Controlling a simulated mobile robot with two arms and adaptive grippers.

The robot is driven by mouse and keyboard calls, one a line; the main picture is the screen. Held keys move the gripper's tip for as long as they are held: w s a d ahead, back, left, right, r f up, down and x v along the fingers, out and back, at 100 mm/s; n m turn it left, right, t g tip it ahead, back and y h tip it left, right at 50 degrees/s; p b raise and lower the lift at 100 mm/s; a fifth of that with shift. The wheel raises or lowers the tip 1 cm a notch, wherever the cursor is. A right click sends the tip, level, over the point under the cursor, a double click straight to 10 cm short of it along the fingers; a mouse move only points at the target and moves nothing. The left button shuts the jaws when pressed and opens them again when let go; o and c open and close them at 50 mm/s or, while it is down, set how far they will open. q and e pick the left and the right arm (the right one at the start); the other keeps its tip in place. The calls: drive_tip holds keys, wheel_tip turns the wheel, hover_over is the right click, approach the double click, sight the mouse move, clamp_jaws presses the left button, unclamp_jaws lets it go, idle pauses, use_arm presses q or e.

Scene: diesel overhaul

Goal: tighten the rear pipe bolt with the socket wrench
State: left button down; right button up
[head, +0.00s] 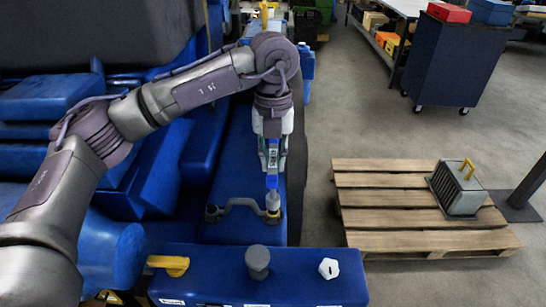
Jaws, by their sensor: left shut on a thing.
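My left gripper (272,160) points down over the blue engine block and is shut on the socket wrench (272,180), which has a blue handle. The wrench hangs upright, its lower end at the right end of a short grey pipe (242,203). A pale, brassy fitting (273,202) shows there; I cannot tell whether it is the socket or the bolt head, nor whether the wrench is seated. The pipe's left end has a dark fitting (212,212). My right gripper is not in view.
A blue housing in front carries a grey cap (257,261), a white knob (329,268) and a yellow handle (169,264). On the right, a wooden pallet (385,207) bears a grey unit with a yellow handle (459,186). A dark blue cart (455,60) stands behind it. Grey floor lies between.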

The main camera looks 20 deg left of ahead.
use_arm(q)
drive_tip(key=shift+f+b, duration=0.75)
drive_tip(key=shift+f, duration=0.25)
drive_tip(key=shift+r, duration=0.15)
drive_tip(key=m+b, duration=0.1)
drive_tip(key=m, duration=0.3)
drive_tip(key=m+b, duration=0.1)
drive_tip(key=m, duration=0.2)
drive_tip(key=shift+n, duration=0.3)
drive_tip(key=c, duration=1.7)
unclamp_jaws()
clamp_jaws()
